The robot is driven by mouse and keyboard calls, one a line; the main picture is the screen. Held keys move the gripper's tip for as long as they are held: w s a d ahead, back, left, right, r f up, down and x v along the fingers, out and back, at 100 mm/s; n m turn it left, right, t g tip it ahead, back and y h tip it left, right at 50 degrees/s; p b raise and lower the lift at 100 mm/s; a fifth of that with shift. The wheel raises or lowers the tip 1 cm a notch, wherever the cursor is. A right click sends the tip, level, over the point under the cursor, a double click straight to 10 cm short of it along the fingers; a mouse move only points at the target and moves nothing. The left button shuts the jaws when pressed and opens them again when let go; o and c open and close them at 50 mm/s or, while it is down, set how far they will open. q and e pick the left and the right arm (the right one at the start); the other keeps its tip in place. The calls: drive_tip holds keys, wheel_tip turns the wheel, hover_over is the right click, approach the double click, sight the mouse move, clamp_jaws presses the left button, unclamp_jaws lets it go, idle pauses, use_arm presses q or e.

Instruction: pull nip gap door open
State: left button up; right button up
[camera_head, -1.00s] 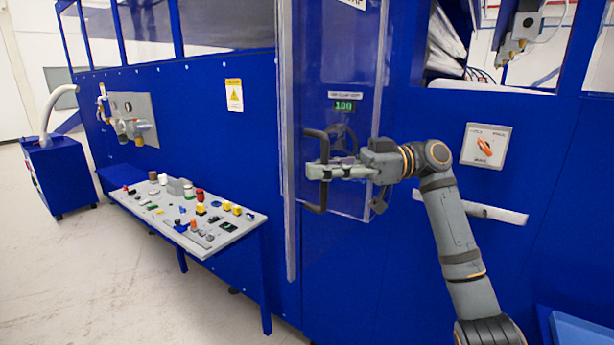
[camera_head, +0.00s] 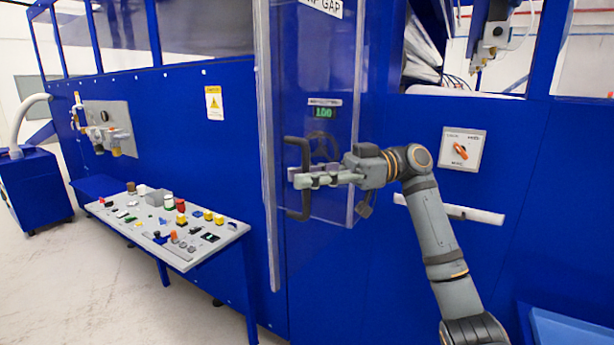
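The nip gap door (camera_head: 335,90) is a clear panel with a pale edge strip on the blue machine, under a sign ending in "GAP". My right gripper (camera_head: 303,182) reaches in from the right, level with the middle of the handle. Its fingers cross the bar and hide part of it. I cannot tell whether they are clamped on it or just in front of it. My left gripper is not in view.
A green display (camera_head: 323,113) and a dark handwheel (camera_head: 320,146) show behind the panel. A selector switch (camera_head: 461,150) and a pale horizontal bar (camera_head: 480,215) are to the right. The floor in front is clear.

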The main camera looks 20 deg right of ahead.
drive_tip(key=d, duration=1.2)
drive_tip(key=shift+f, duration=0.1)
